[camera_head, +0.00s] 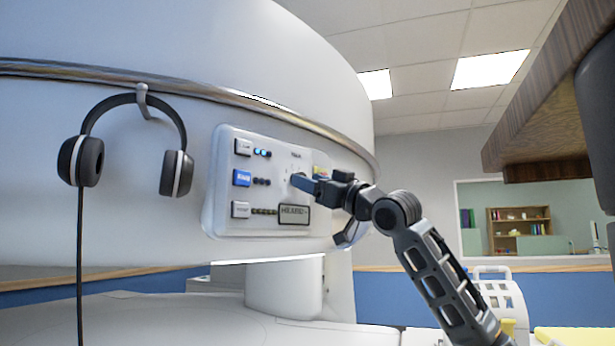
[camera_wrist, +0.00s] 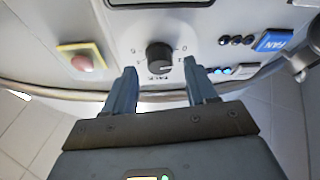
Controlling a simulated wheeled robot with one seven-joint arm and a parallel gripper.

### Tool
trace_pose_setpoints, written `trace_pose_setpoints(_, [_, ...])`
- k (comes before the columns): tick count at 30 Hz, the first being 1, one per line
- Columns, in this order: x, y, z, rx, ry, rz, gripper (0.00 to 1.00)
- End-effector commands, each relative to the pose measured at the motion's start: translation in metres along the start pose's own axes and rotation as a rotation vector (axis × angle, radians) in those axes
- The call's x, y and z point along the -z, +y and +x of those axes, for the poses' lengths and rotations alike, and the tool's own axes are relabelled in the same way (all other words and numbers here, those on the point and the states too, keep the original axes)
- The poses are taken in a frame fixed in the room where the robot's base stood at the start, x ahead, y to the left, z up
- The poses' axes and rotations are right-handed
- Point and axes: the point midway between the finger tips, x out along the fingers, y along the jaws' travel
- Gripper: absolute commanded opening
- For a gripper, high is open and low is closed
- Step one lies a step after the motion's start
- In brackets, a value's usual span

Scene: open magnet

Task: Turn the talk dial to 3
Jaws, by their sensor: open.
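The talk dial is a round black knob (camera_wrist: 160,57) on the white control panel (camera_head: 222,215). In the wrist view it sits upside down, with the label TALK beside it and small marks around it. A pale pointer line shows on the knob, but I cannot read which number it points to. My gripper (camera_wrist: 157,85) is open, with one blue finger to each side of the knob and the fingertips short of or level with it; I cannot tell if they touch it. In the head view my gripper (camera_head: 302,183) is at the panel and hides the dial.
The panel also carries a blue FAN button (camera_wrist: 275,42), a red button on a yellow square (camera_wrist: 84,61), indicator lights and a small display (camera_head: 294,215). Headphones (camera_head: 88,162) hang from a hook at left. A wooden-edged slab (camera_head: 540,110) hangs at upper right.

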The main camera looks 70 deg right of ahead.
Motion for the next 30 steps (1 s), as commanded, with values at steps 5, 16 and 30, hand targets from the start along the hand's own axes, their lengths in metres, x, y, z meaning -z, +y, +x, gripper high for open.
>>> trace_pose_setpoints(5, [0.001, 0.0, 0.015, 0.0, 0.0, 0.001, 0.57])
trace_pose_setpoints(16, [0.0, 0.0, 0.018, -0.001, 0.001, 0.0, 0.51])
trace_pose_setpoints(30, [0.0, 0.0, 0.017, -0.001, 0.001, 0.0, 0.06])
